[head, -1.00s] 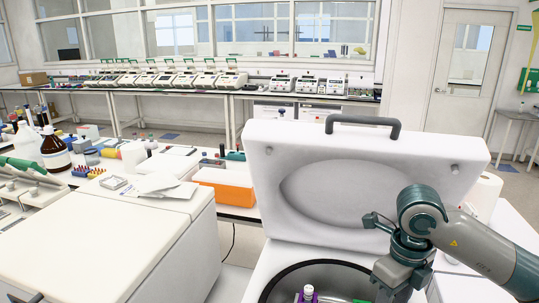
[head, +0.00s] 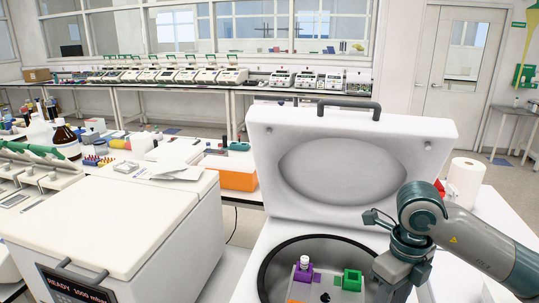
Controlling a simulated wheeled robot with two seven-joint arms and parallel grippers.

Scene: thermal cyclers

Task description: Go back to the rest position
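My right arm comes in from the right, and its wrist end, with my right gripper (head: 398,268), is over the right side of an open centrifuge (head: 262,262). The fingertips cannot be made out, so its opening is unclear. The centrifuge's white lid (head: 270,165) stands raised, with a dark handle on top. In the bowl is a rotor with a purple holder (head: 301,277) bearing a white-capped tube, and a green holder (head: 352,280) close to my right wrist. My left gripper is not in view.
A closed white machine (head: 110,225) with a "READY" display stands at left. Behind it, a bench holds bottles, racks and an orange box (head: 238,180). A paper roll (head: 465,182) stands right of the lid. Thermal cyclers (head: 185,75) line the far bench.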

